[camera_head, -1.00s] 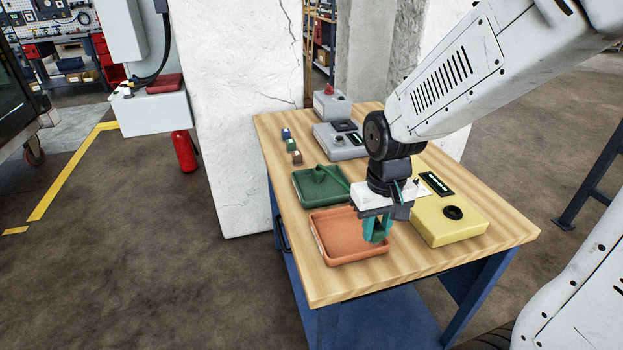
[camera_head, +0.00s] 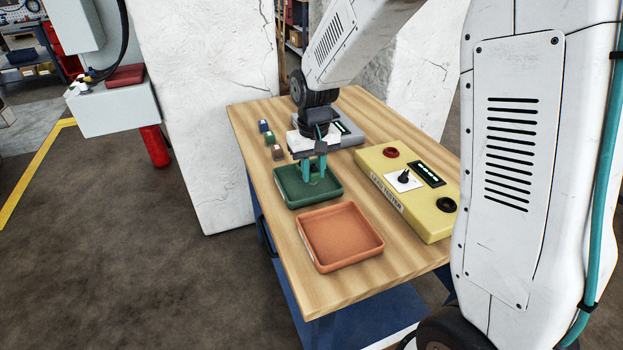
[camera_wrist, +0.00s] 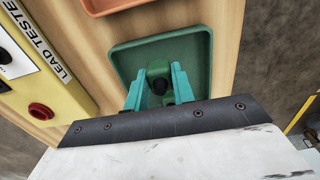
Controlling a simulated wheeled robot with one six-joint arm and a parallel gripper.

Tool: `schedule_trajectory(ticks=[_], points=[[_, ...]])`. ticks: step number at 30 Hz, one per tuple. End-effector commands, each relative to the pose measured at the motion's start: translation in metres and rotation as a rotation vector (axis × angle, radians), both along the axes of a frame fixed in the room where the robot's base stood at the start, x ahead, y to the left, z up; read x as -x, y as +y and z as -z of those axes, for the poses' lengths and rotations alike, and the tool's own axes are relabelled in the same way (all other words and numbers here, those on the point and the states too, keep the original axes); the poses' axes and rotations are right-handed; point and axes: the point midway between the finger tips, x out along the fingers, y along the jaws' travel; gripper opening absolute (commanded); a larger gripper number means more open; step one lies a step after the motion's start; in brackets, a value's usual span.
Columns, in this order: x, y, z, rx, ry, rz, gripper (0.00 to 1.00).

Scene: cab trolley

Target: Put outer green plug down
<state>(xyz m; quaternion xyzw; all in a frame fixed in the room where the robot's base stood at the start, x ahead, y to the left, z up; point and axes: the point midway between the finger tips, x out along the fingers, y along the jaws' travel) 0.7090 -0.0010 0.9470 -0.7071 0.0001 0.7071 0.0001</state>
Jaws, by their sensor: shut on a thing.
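My gripper (camera_head: 314,168) points down over the green tray (camera_head: 294,202), with its teal fingers inside the tray's outline. In the wrist view the fingers (camera_wrist: 156,90) are shut on a green plug (camera_wrist: 158,68) with a dark round end. The green tray (camera_wrist: 202,62) lies under and around the plug there. I cannot tell whether the plug touches the tray floor. In the head view the plug is hard to tell apart from the fingers and the tray.
An orange tray (camera_head: 342,238) is empty in front of the green tray. A yellow lead tester box (camera_head: 427,212) with a knob stands to the right. Several small coloured blocks (camera_head: 270,138) sit at the left edge. A grey box (camera_head: 352,133) is behind my gripper.

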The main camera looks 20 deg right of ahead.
Motion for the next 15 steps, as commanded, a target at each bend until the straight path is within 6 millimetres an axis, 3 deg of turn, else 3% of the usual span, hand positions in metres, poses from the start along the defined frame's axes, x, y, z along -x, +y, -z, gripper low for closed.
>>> schedule_trajectory(ticks=[5, 12, 15], points=[[-0.009, 0.002, 0.004, 0.0, 0.002, 0.0, 0.0], [-0.008, 0.001, 0.034, 0.0, 0.003, 0.0, 0.0], [-0.008, 0.001, 0.037, 0.0, 0.001, 0.0, 0.0]])
